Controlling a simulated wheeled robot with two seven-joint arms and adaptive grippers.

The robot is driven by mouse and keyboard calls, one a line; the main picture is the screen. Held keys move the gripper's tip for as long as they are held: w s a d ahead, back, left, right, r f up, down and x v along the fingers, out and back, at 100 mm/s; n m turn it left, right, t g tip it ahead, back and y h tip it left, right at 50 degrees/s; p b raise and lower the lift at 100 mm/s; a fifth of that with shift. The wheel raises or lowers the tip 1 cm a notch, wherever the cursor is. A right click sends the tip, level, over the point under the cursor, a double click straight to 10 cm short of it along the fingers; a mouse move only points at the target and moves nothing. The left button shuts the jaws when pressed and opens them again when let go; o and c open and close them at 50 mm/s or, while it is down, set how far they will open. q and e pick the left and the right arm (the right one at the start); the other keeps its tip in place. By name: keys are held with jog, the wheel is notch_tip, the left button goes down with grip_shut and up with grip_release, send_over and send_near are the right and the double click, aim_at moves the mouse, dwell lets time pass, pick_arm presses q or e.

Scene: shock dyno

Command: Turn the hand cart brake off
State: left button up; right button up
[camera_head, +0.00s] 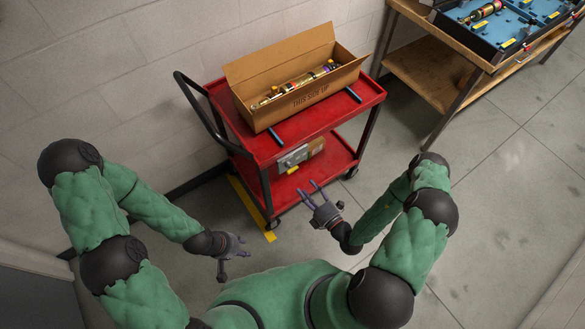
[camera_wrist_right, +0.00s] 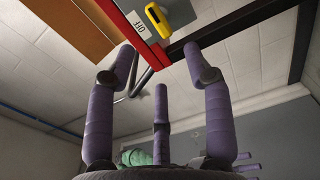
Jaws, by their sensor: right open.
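The red hand cart (camera_head: 345,110) stands against the wall. A pale panel (camera_head: 300,157) with a small yellow part (camera_head: 293,171) shows at its near side, between the two shelves. My right gripper (camera_head: 310,191) is open and empty, below and in front of this panel. In the wrist view its spread fingers (camera_wrist_right: 160,58) point toward the lever without touching it. My left gripper (camera_head: 243,248) is open and empty, low over the floor.
An open cardboard box (camera_head: 305,97) with shock absorbers lies on the cart's top. A black push handle (camera_head: 197,105) rises at the cart's left end. A yellow floor stripe (camera_head: 252,209) runs beside it. A wooden bench (camera_head: 430,70) stands at right. The floor ahead is clear.

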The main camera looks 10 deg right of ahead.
aim_at(294, 171)
jog(key=shift+h, duration=0.3)
jog(key=x, duration=0.3)
jog(key=b+x, duration=0.1)
jog(key=x, duration=0.3)
jog(key=b+x, duration=0.1)
jog(key=x, duration=0.2)
jog(key=shift+w+d, duration=0.25)
jog(key=shift+w, duration=0.2)
jog(key=shift+r, duration=0.1)
jog(key=c, duration=1)
